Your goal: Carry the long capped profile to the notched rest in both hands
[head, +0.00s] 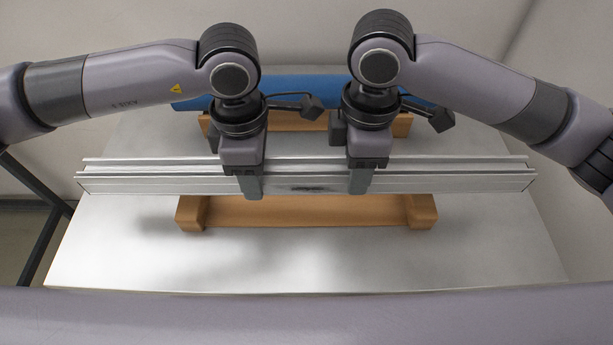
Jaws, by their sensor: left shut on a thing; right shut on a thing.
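The long capped profile (150,180) is a silver grooved bar lying level across the view, with end caps at its left (80,182) and right (531,180) ends. My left gripper (247,180) is shut on it left of its middle. My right gripper (359,180) is shut on it right of its middle. A wooden rest with raised ends (300,212) stands on the near part of the table, partly hidden by the profile. A second wooden piece (290,122) stands farther back, partly hidden by my grippers. Soft shadows lie on the table below the profile.
A blue long object (290,84) lies at the back, behind the rear wooden piece. The pale table (120,255) is bare at its front and sides. The profile's ends reach out near the table's side edges. A plain wall stands behind.

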